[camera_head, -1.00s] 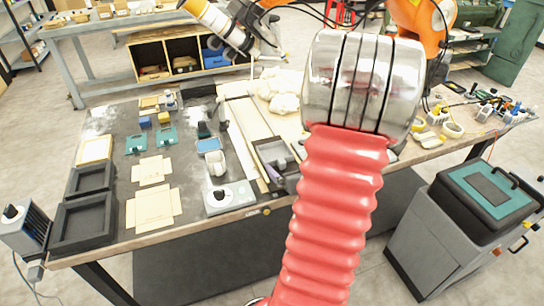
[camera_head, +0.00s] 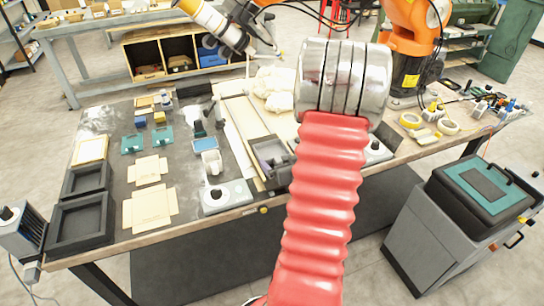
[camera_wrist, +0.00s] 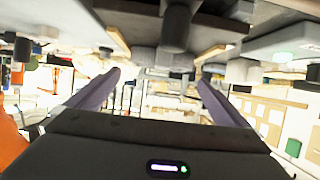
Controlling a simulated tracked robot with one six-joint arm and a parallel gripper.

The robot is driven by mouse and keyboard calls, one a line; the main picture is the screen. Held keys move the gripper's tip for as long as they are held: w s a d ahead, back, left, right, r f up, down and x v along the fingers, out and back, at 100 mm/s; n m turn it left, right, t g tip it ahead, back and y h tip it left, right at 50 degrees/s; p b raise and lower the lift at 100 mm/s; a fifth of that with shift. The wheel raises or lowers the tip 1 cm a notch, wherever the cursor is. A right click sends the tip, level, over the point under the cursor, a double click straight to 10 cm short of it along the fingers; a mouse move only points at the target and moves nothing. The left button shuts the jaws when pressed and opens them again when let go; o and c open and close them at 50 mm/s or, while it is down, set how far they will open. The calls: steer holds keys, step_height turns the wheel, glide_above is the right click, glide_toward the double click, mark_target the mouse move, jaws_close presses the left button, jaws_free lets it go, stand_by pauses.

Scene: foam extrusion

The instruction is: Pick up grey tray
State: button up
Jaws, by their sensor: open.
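A grey tray (camera_head: 261,148) lies on the work table, right of the pale boards and near the front edge. Small items seem to lie in it, and my arm stands close beside its right side. My gripper is hidden in the head view behind my red ribbed arm and its metal cylinder. In the wrist view my gripper (camera_wrist: 158,88) has its two fingers wide apart with nothing between them. That view is upside down and blurred, with dark table-like shapes at the top; I cannot tell the grey tray in it.
The work table (camera_head: 190,232) also holds two black trays (camera_head: 78,225) at the left, cardboard pieces (camera_head: 150,208) and a white-grey device (camera_head: 228,196). An orange robot arm (camera_head: 410,40) stands behind. A grey cabinet (camera_head: 430,235) is at the right. Floor is clear in front.

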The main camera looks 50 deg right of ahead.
mark_target(274, 152)
steer(key=shift+x, duration=1.35)
steer(key=shift+x, duration=2.6)
steer(key=shift+a, duration=0.15)
steer(key=shift+c, duration=0.6)
steer(key=c, duration=0.8)
steer(key=shift+o, duration=0.2)
steer(key=shift+r, duration=4.95)
